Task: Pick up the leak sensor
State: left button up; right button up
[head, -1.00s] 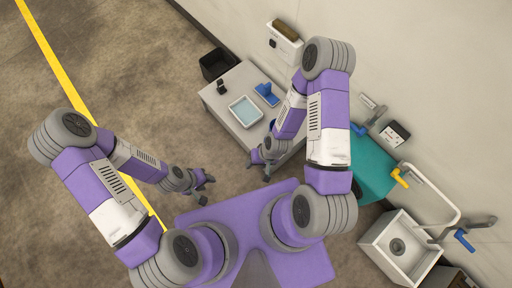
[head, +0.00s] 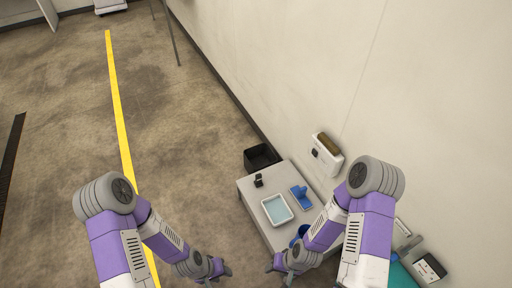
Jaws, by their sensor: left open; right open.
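No thing in the head view can be told for sure as the leak sensor. A small black device (head: 259,181) stands on the back left corner of the grey table (head: 248,200); at this size I cannot tell what it is. My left gripper (head: 224,269) is open and empty, at the bottom of the view, left of the table. My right gripper (head: 278,268) is open and empty, near the table's front edge. Both are apart from the black device.
On the table are a white tray with pale blue liquid (head: 277,209), a blue stand-like item (head: 301,198) and a blue round item partly behind my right arm. A black bin (head: 261,157) stands behind the table. A box (head: 327,155) hangs on the wall. Floor at left is clear.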

aim_at(258, 182)
jog(key=u, duration=0.65)
jog(key=k, duration=1)
jog(key=u, duration=0.95)
jog(key=i, duration=2.1)
jog(key=z, duration=0.6)
jog(key=i, duration=1.95)
jog(key=z, duration=1.5)
jog(key=i, duration=1.1)
jog(key=z, duration=1.6)
jog(key=i, duration=0.45)
jog(key=z, duration=0.3)
